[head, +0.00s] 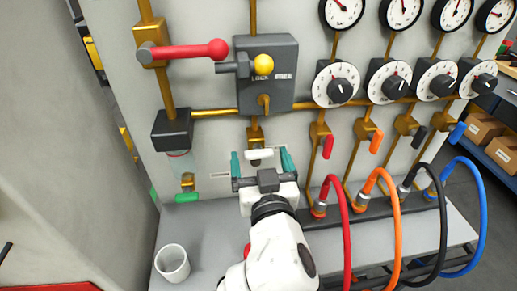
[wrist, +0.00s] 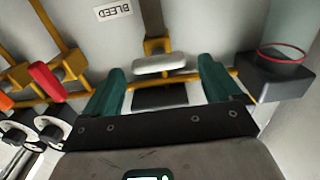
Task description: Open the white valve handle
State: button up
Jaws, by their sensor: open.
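The white valve handle (head: 260,154) sits on a brass pipe below the grey lock box on the panel. In the wrist view the white handle (wrist: 159,63) lies crosswise, ahead of the fingertips and between their lines. My gripper (head: 262,160) is open, with one teal finger on each side of the handle in the head view. In the wrist view my gripper (wrist: 163,70) shows both teal fingers apart and nothing held. I cannot tell whether either finger touches the handle.
The grey lock box (head: 265,75) with a yellow knob is above. A red lever (head: 190,50) is at upper left. Red, orange, black and blue hoses rise at right, the red hose (head: 345,230) nearest. A white cup (head: 172,263) stands on the grey shelf (head: 205,222).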

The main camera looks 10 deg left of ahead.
aim_at(258, 152)
jog(key=shift+x, duration=1.45)
jog(key=c, duration=1)
jog(key=shift+o, duration=0.2)
